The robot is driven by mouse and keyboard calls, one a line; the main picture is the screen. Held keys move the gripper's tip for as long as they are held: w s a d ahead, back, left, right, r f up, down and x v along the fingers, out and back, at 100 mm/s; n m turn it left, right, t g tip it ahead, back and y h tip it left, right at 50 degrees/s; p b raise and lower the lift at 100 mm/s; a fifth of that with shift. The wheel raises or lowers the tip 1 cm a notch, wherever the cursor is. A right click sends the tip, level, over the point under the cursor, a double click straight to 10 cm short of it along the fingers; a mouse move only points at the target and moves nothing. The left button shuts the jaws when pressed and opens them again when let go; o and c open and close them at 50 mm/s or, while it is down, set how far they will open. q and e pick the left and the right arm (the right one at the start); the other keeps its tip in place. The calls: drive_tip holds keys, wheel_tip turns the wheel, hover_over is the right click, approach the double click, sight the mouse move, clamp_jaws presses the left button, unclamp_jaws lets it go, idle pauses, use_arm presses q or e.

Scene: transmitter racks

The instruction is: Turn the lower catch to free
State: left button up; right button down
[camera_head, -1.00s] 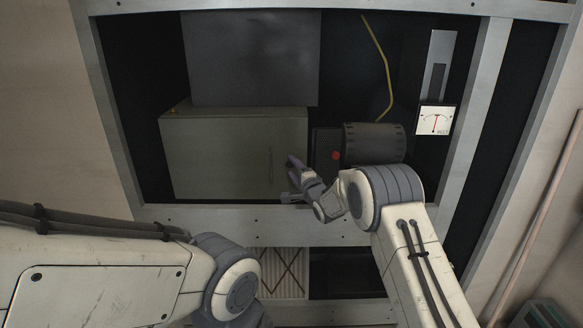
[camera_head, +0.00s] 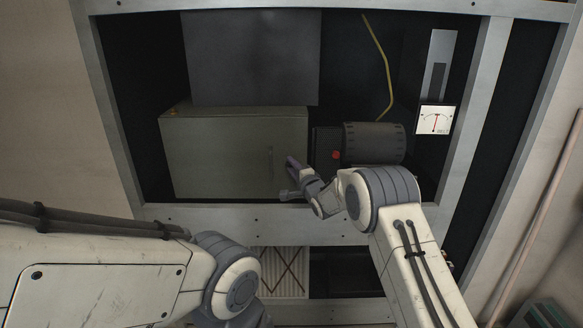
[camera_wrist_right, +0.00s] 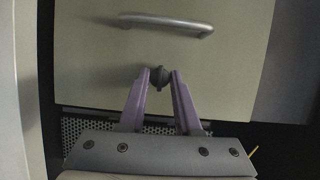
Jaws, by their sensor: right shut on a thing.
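The lower catch (camera_wrist_right: 159,76) is a small dark knob at the bottom edge of a grey-green cabinet door (camera_wrist_right: 110,60), below its handle, in the right wrist view. My right gripper (camera_wrist_right: 160,80) has its two purple fingertips shut on the catch, one on each side. In the head view the right gripper (camera_head: 288,178) is at the lower right corner of the cabinet (camera_head: 220,150); the catch is too small or hidden to tell there. My left arm comes in from the left, and its gripper is out of view.
A metal bar handle (camera_wrist_right: 168,22) crosses the door above the catch. Right of the cabinet are a dark ribbed cylinder (camera_head: 374,143) and a red button (camera_head: 336,155). A metal frame rail (camera_head: 215,217) runs just below. A gauge (camera_head: 435,120) is farther right.

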drive_tip(key=shift+a+r+n+g+h+p, duration=0.15)
drive_tip(key=shift+n+g+h+p, duration=0.65)
drive_tip(key=shift+n+p, duration=1.7)
drive_tip(key=shift+a+r+n+g+h+p, duration=0.1)
drive_tip(key=shift+n+g+h+p, duration=0.1)
drive_tip(key=shift+n+h+p, duration=2.2)
drive_tip(key=shift+a+r+n+g+h+p, duration=0.15)
drive_tip(key=shift+n+g+p, duration=0.35)
drive_tip(key=shift+n+p, duration=2.1)
drive_tip(key=shift+d+m+p, duration=0.1)
drive_tip(key=shift+m+p, duration=0.7)
drive_tip(key=shift+p, duration=0.1)
